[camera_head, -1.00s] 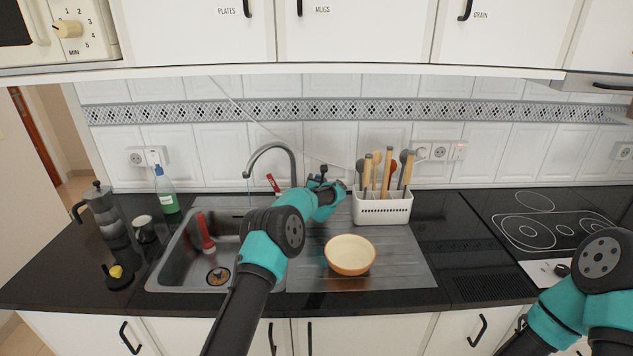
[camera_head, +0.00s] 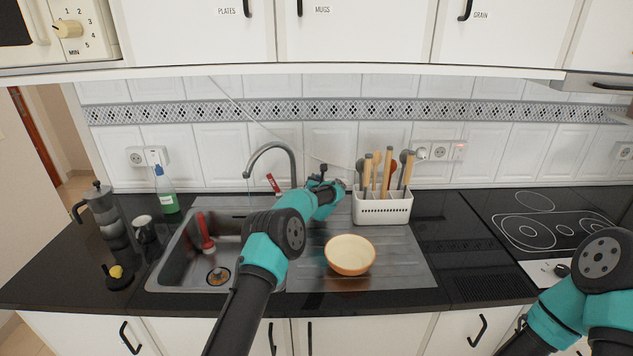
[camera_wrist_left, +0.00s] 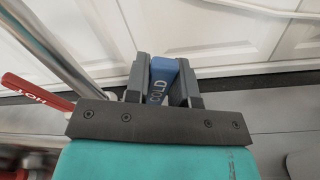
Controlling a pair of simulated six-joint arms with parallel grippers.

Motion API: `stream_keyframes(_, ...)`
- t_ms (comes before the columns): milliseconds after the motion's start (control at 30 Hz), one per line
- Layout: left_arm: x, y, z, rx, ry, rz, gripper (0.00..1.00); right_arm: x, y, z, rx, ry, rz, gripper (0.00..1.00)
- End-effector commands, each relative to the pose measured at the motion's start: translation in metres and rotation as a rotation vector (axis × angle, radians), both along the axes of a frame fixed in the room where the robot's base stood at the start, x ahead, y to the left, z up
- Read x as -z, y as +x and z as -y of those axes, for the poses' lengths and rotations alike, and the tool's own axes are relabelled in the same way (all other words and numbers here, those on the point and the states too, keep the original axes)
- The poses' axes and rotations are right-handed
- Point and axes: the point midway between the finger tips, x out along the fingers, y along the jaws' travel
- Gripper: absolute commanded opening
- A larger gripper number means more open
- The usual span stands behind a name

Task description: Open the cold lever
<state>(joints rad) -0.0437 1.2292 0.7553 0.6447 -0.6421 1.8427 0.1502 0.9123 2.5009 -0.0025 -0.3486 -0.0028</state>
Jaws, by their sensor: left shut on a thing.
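The blue cold lever (camera_wrist_left: 163,78), marked COLD, stands between the two fingers of my left gripper (camera_wrist_left: 162,84) in the left wrist view. The gripper is shut on it. In the head view my left gripper (camera_head: 317,179) is behind the sink, right of the grey tap (camera_head: 292,163), and the cold lever is hard to make out there. The red hot lever (camera_head: 273,184) is at the tap's left; it also shows in the left wrist view (camera_wrist_left: 38,92). My right arm shows at the lower right, but its gripper is out of view.
The sink (camera_head: 180,262) holds a red-handled brush (camera_head: 206,235). A bowl (camera_head: 350,255) sits on the drainboard. A white utensil rack (camera_head: 382,209) stands right of my left gripper. A spray bottle (camera_head: 166,192) and a moka pot (camera_head: 107,215) stand at the left.

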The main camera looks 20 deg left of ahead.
Motion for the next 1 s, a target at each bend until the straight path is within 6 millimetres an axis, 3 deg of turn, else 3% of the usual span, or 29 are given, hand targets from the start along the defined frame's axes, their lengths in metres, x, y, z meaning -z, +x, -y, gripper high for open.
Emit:
stream_keyframes(433, 0.002, -0.002, 0.0, -0.005, 0.01, 0.021, 0.0, 0.0, 0.0, 0.0, 0.0, 0.0, 0.0, 0.43)
stream_keyframes(1000, 0.006, -0.017, 0.005, 0.0, 0.074, 0.237, 0.0, 0.0, 0.0, 0.0, 0.0, 0.0, 0.0, 0.43)
